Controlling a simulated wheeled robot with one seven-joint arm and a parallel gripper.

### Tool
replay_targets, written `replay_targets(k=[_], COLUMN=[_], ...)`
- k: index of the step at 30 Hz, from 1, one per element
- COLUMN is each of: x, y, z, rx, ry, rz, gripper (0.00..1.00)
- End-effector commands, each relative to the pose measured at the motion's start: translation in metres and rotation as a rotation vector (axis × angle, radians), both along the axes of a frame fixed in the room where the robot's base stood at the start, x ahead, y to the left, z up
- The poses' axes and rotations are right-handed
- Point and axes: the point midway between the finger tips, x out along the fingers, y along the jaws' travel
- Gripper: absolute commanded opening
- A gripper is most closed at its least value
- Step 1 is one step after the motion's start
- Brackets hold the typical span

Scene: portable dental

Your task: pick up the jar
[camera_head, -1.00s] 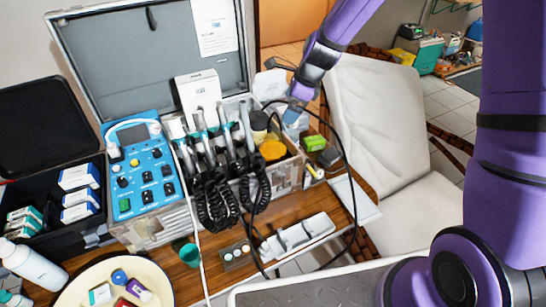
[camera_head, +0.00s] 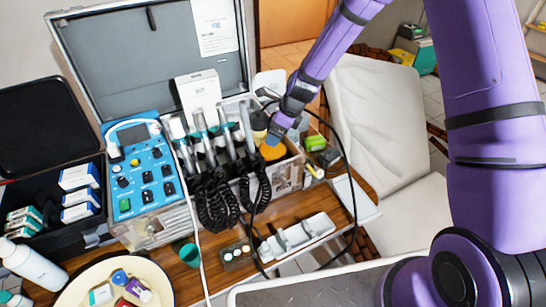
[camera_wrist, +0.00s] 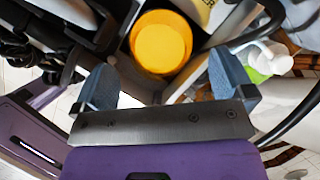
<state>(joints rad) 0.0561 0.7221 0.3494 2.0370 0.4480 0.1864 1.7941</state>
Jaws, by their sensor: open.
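A jar with a round orange-yellow lid (camera_head: 272,152) stands in a compartment of the open case. Its lid also shows in the wrist view (camera_wrist: 160,42), ahead of and between my fingers; its body is hidden. My gripper (camera_head: 275,136) is above the far edge of this lid in the head view. In the wrist view its two blue-grey fingers (camera_wrist: 161,68) are spread wide with nothing between them. A second pale jar with a dark lid (camera_head: 259,121) stands just behind the orange one.
Handpieces with coiled black cords (camera_head: 215,150) stand close left of the jar. A black cable loops around the right side. A green box (camera_head: 315,143) is to the right. A white tray (camera_head: 298,236) lies in front on the wooden table (camera_head: 330,207).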

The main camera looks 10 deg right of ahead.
Motion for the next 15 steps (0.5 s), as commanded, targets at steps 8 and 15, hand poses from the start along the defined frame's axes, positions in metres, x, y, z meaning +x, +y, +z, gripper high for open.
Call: replay_targets(k=[8, 15], x=[0.003, 0.004], y=[0.012, 0.013], z=[-0.032, -0.037], rx=[0.001, 0.0], ry=[0.001, 0.0], rz=[0.002, 0.001], gripper=[1.0, 1.0])
